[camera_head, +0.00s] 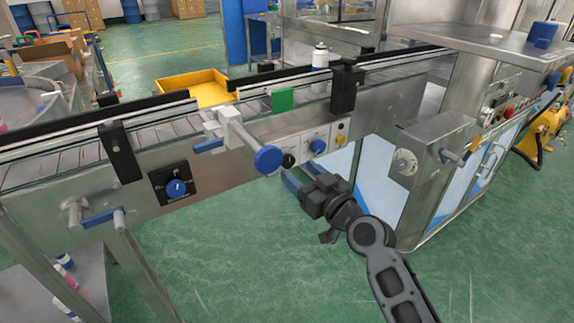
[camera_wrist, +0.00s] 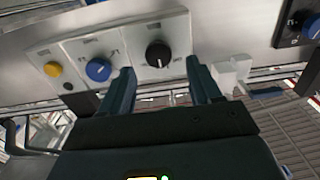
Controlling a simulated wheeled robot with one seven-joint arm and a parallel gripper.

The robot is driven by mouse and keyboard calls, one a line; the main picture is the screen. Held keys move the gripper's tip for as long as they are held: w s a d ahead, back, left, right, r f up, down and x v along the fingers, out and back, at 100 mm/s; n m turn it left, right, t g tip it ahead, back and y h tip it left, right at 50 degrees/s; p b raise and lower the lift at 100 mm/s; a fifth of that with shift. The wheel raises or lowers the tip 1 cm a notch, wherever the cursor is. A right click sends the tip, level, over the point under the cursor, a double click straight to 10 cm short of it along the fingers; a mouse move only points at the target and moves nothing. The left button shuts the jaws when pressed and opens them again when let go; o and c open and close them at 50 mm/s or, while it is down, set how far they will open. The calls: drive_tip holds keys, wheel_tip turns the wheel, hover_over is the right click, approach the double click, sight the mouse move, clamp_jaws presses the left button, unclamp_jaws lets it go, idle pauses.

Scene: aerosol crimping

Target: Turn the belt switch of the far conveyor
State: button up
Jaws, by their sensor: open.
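A light control panel on the conveyor's side carries a black knob (camera_head: 289,160), a blue knob (camera_head: 318,146) and a yellow button (camera_head: 340,139). The wrist view shows the same black knob (camera_wrist: 158,54), blue knob (camera_wrist: 98,69) and yellow button (camera_wrist: 53,69). A separate black plate to the left bears another blue knob (camera_head: 176,187). My gripper (camera_head: 298,176) is open in front of the panel. In the wrist view my gripper (camera_wrist: 160,82) has one blue finger on each side of the black knob's line, apparently short of it. The labels are too small to read.
A steel machine (camera_head: 436,165) with a crank stands close on the right. A white can (camera_head: 320,57) and a green block (camera_head: 283,100) are along the belt.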

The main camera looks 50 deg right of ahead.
sight(289, 162)
drive_tip(key=shift+p+x, duration=0.35)
drive_tip(key=shift+x, duration=1.7)
drive_tip(key=shift+c, duration=0.2)
drive_tip(key=c, duration=1)
